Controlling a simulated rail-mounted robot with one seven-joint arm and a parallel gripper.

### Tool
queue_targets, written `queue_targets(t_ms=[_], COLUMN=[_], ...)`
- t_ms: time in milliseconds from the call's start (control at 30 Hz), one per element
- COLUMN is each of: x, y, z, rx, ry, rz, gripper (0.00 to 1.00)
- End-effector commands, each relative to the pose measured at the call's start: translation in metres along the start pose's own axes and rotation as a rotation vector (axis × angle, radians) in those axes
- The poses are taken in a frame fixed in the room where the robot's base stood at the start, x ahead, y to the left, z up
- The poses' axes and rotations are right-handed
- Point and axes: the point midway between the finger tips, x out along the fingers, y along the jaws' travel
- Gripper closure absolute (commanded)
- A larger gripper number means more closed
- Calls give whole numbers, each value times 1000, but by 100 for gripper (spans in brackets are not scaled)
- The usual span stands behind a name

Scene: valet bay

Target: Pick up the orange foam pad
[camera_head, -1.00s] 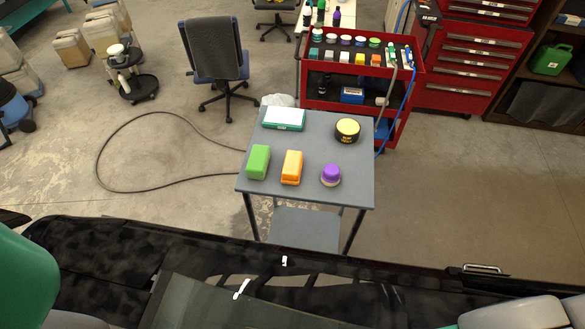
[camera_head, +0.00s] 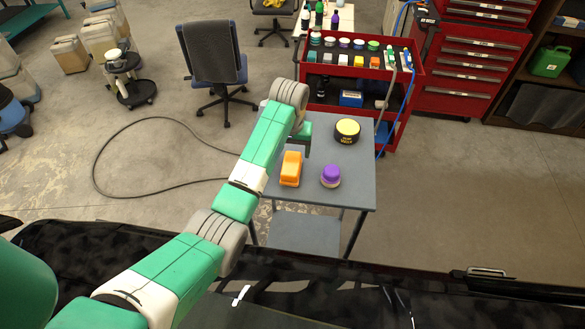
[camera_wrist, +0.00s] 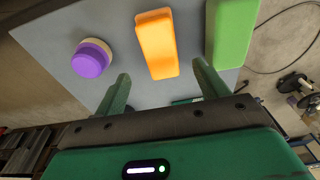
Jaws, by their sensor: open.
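The orange foam pad (camera_head: 291,169) lies on the grey cart top (camera_head: 355,187), left of a purple-topped round applicator (camera_head: 331,176). In the wrist view the orange pad (camera_wrist: 157,44) is just beyond and between the two fingers. My gripper (camera_wrist: 160,85) is open and empty, its fingers apart and not touching the pad. The purple applicator (camera_wrist: 91,59) is on the other side of the orange pad.
A round black tin with a yellow lid (camera_head: 347,129) stands at the cart's back right. A red trolley (camera_head: 365,102) with several pads and bottles is behind the cart. An office chair (camera_head: 210,65) stands behind to the left. A dark glossy surface (camera_head: 400,290) lies in front.

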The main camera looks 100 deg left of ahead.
Motion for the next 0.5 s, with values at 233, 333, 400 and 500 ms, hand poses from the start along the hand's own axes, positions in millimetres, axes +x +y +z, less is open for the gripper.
queue_targets(t_ms=[233, 333, 400, 500], x=[23, 34, 47, 65], y=[0, -1, -2, -2], z=[0, 2, 2, 2], rx=[1, 1, 1, 1], ry=[1, -2, -1, 0], rz=[0, -2, -1, -1], gripper=[27, 27, 27, 27])
